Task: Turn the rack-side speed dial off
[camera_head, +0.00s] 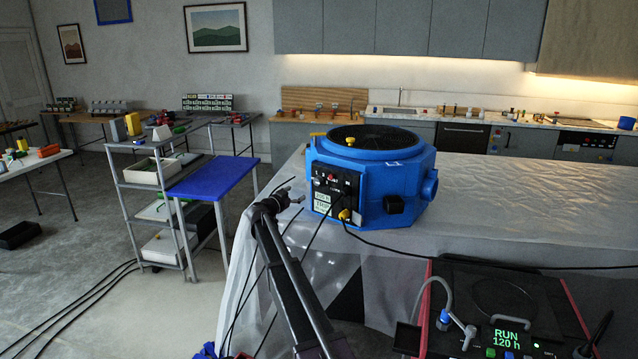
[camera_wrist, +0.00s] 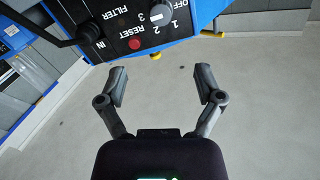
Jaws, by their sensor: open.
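A blue air-mover-like machine (camera_head: 400,190) with a round dark grille on top stands on the covered table. Its black control panel (camera_head: 333,192) faces left, towards the shelf rack. In the wrist view the panel (camera_wrist: 112,32) appears at the top, upside down. A pale speed dial (camera_wrist: 160,18) sits among the labels OFF, 1, 2 and 3; I cannot tell where it points. A red RESET button (camera_wrist: 134,43) is beside it. My gripper (camera_wrist: 161,80) is open and empty, below the dial in that view and apart from the panel. In the head view my gripper (camera_head: 288,198) is just left of the panel.
A black cable plugs in at IN on the panel, and a cable runs across the table (camera_head: 530,215). A grey shelf rack (camera_head: 150,190) and a blue-topped stand (camera_head: 213,178) are to the left. A device reading RUN 120 h (camera_head: 505,338) is front right.

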